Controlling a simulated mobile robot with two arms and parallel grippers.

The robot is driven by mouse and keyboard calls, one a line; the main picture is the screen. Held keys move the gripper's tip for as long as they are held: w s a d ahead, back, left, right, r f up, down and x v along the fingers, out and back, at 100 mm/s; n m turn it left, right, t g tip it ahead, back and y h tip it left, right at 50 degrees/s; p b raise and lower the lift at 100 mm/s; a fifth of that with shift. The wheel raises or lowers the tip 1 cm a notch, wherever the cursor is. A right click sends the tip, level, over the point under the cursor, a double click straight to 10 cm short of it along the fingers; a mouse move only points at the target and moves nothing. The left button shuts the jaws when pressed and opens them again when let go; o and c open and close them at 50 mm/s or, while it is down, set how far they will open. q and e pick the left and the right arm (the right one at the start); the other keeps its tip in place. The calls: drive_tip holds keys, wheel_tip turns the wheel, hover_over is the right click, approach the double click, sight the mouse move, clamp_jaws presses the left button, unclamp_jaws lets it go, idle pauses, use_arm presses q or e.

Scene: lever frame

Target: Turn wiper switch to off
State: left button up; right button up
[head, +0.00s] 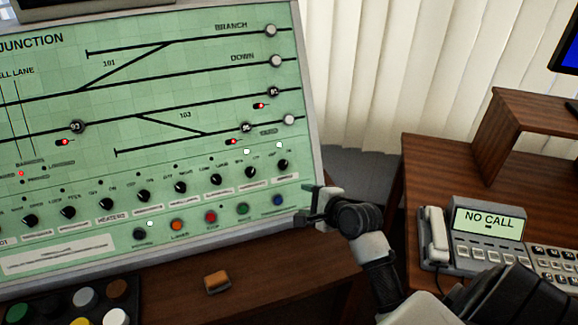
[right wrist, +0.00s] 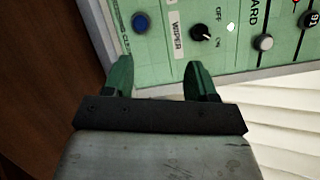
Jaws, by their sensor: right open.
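The wiper switch is a small black rotary knob (right wrist: 201,33) beside a white WIPER label (right wrist: 177,38), with OFF and ON marked around it. Its pale pointer mark seems to lie toward ON. A white lamp (right wrist: 231,28) near it is lit. In the head view the knob (head: 283,164) is at the right end of the knob row on the green panel. My right gripper (head: 307,204) is at the panel's lower right corner, below and right of the knob. In the right wrist view its two green fingers (right wrist: 160,68) are apart and empty, not touching the knob. My left gripper is out of view.
A blue button (head: 278,200) sits just below the knob, with several coloured buttons to its left. An orange-brown block (head: 217,282) lies on the wooden desk. A telephone (head: 478,235) reading NO CALL stands on the right desk. White blinds (head: 375,60) hang behind.

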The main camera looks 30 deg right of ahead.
sight(283, 165)
wheel_tip(283, 165, up, 4)
drive_tip(key=w+d+m+t, duration=0.2)
drive_tip(key=d+m, duration=0.1)
drive_tip(key=m, duration=0.1)
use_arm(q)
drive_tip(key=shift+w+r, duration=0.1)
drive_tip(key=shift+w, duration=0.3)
use_arm(e)
drive_tip(key=shift+h, duration=0.3)
drive_tip(key=x, duration=1)
drive_tip(key=shift+w+a+f, duration=0.1)
drive_tip(key=shift+f, duration=0.2)
drive_tip(key=c, duration=0.9)
